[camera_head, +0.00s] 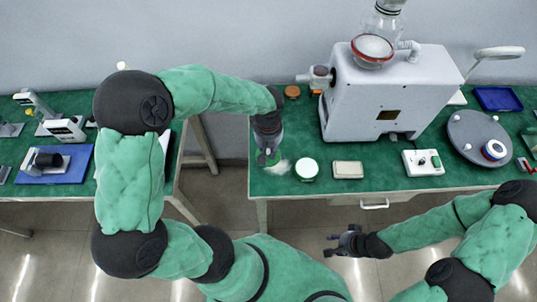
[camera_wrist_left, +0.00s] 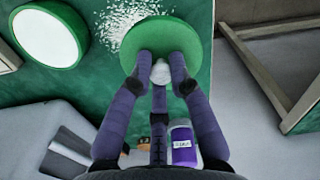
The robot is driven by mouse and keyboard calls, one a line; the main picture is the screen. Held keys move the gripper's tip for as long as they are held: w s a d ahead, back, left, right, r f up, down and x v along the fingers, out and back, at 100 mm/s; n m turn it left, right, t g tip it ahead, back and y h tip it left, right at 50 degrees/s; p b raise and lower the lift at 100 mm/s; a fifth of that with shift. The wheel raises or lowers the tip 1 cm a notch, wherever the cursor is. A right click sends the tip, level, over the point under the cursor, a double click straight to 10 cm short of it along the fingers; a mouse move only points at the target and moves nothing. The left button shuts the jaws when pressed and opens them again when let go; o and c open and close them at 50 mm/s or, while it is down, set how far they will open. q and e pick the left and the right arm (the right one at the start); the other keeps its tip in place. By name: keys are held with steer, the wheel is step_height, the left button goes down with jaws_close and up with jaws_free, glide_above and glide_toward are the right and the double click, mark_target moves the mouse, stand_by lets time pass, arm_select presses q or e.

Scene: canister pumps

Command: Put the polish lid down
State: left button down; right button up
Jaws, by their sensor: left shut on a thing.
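The polish lid, a green disc with a white knob, is in my left gripper in the left wrist view (camera_wrist_left: 160,38). The left gripper (camera_wrist_left: 160,78) has its fingers closed around the knob. In the head view the left gripper (camera_head: 267,150) points down over the front left corner of the green bench, and the lid is small and partly hidden under it. White granules (camera_wrist_left: 122,24) lie on the bench beside the lid. I cannot tell whether the lid touches the bench. My right gripper (camera_head: 343,241) is open and empty in front of the bench.
A green-rimmed round container with a white top (camera_head: 307,168) stands right of the granules, with a pale rectangular dish (camera_head: 348,170) beside it. A large grey machine (camera_head: 388,90) stands behind. An orange jar (camera_head: 292,91) is at the back. A gap separates the left bench.

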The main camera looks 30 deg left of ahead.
mark_target(268, 153)
arm_select(q)
steer(key=shift+w+a+f, duration=0.15)
steer(key=shift+w+f, duration=0.1)
steer(key=shift+f, duration=0.1)
steer(key=shift+w+a+f+b, duration=0.15)
steer(key=shift+f+b, duration=0.3)
steer(key=shift+f, duration=0.45)
steer(key=shift+w+f+b, duration=0.1)
steer(key=shift+f+b, duration=0.3)
steer(key=shift+f, duration=0.45)
steer(key=shift+f, duration=0.15)
steer(key=c, duration=1.1)
jaws_free()
steer(key=shift+c, duration=0.2)
steer(key=shift+r, duration=0.4)
step_height(268, 153, up, 12)
steer(key=p, duration=0.4)
steer(key=shift+f, duration=0.2)
